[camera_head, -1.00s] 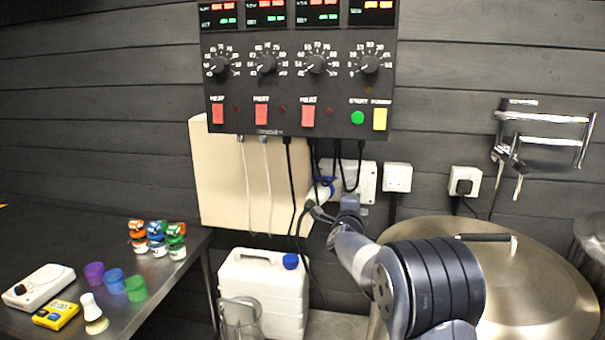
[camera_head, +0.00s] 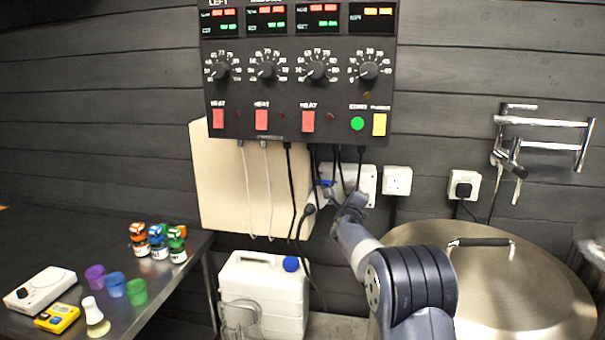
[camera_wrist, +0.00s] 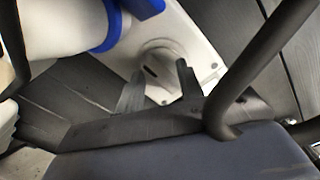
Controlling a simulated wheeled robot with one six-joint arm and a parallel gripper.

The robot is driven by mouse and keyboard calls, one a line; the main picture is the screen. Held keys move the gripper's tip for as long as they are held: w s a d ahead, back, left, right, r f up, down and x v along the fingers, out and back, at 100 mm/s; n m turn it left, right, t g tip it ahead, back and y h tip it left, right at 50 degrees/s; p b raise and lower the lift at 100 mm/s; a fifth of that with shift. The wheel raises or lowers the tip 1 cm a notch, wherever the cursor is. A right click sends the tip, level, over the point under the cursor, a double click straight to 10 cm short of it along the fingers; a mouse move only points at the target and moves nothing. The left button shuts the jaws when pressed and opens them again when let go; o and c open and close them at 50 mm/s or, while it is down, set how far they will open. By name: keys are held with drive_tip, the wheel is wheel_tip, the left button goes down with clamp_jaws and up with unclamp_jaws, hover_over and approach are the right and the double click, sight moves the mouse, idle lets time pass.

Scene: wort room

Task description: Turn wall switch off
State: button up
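The wall switch appears as a white wall unit (camera_head: 367,180) below the control panel, partly hidden by my arm and hanging cables. In the wrist view its white plate (camera_wrist: 205,68) carries a round pale knob (camera_wrist: 165,55) with a dark slot or mark. My gripper (camera_wrist: 160,72) is open and empty, its two dark fingers spread in front of the knob, one toward each side. I cannot tell whether the fingers touch the knob. In the head view the fingertips are too small to make out.
A white plug with a blue ring (camera_wrist: 125,25) sits close beside the knob. A thick dark cable (camera_wrist: 258,68) crosses near my gripper. Above hangs the control panel (camera_head: 290,95); a socket (camera_head: 397,180) is to the right. A large metal lid (camera_head: 520,290) lies below right.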

drive_tip(key=shift+r+m, duration=0.1)
drive_tip(key=shift+m, duration=1.1)
drive_tip(key=shift+r, duration=0.1)
